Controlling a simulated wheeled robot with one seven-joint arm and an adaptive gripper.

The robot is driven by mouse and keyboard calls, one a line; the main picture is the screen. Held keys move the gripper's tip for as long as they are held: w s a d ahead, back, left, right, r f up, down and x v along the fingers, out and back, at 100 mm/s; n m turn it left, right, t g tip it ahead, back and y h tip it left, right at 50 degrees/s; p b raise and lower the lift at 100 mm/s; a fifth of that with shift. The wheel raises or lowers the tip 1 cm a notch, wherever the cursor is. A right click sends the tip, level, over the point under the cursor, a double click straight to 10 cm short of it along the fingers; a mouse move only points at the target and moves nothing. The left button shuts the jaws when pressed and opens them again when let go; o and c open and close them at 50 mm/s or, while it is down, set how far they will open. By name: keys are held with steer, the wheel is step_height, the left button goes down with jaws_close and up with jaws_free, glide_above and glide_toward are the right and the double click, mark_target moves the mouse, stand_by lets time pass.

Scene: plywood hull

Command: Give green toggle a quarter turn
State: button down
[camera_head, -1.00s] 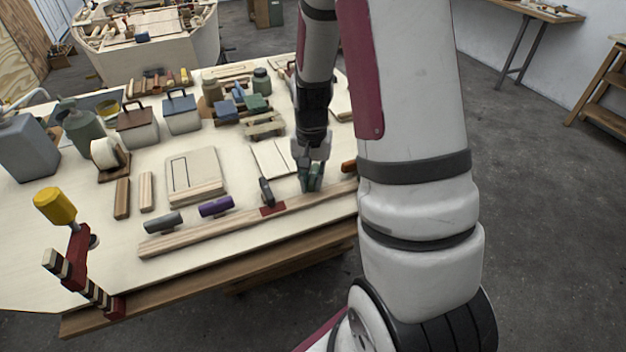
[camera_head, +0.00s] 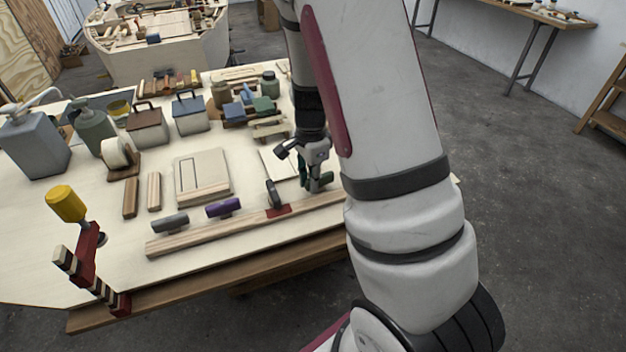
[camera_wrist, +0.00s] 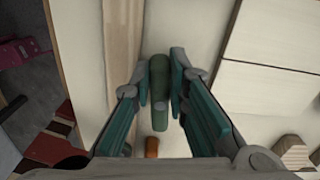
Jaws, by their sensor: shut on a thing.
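The green toggle (camera_wrist: 159,90) is a dark green, rounded bar, seen lengthwise between the two teal finger pads in the wrist view. My gripper (camera_wrist: 160,88) is shut on it, one pad along each long side. In the head view my gripper (camera_head: 317,183) points down at the right part of the wooden rail (camera_head: 215,236). The toggle is hard to tell from the teal fingers there, and its mount is hidden.
An orange piece (camera_wrist: 152,147) lies near the fingers. A red clamp (camera_head: 86,253) stands at the table's left front.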

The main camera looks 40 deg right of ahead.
steer(key=shift+w+m, duration=0.15)
steer(key=shift+m, duration=0.35)
steer(key=shift+d, duration=0.1)
steer(key=c, duration=1.6)
jaws_free()
steer(key=shift+o, duration=0.2)
steer(key=shift+r, duration=0.15)
step_height(320, 180, up, 12)
